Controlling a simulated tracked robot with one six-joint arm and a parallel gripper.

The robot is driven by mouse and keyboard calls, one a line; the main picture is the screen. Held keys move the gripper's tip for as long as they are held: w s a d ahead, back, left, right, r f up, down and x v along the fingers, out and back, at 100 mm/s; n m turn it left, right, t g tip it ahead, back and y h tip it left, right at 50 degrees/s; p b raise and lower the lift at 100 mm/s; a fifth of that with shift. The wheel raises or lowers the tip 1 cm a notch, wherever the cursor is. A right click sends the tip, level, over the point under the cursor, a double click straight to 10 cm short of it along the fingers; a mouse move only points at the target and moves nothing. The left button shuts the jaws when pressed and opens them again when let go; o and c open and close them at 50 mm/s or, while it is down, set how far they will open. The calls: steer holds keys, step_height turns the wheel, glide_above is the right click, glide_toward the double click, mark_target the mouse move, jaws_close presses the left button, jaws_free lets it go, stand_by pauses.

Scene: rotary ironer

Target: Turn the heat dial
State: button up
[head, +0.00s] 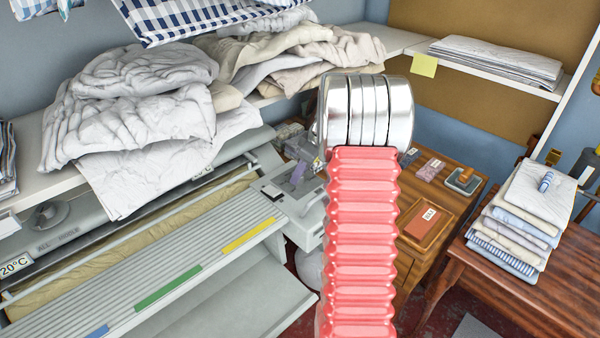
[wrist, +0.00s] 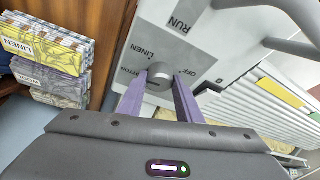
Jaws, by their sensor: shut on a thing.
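The heat dial (wrist: 160,73) is a small grey round knob on the light control panel (wrist: 208,45), among the printed words LINEN, OFF, RUN and a partly hidden one. My gripper (wrist: 158,84) has two purple fingers, one on each side of the dial, and is shut on it. The dial itself cannot be made out there.
In the wrist view, pale tubular bars (wrist: 290,12) stand close at the right and linen packs (wrist: 45,50) at the left. In the head view, crumpled laundry (head: 150,110) lies on the shelf above the ironer, and a wooden cabinet (head: 455,205) stands right of my arm.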

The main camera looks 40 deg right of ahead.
steer(key=m+h, duration=0.1)
steer(key=m, duration=0.2)
steer(key=m+h, duration=0.1)
steer(key=m, duration=0.2)
steer(key=shift+a+m+h, duration=0.2)
steer(key=shift+m+h, duration=0.1)
stand_by(0.5)
steer(key=o, duration=1)
steer(key=shift+o, duration=0.2)
steer(key=shift+r, duration=0.1)
steer(key=v, duration=1.3)
steer(key=shift+s+r, duration=0.2)
steer(key=shift+s, duration=0.05)
steer(key=shift+m, duration=0.4)
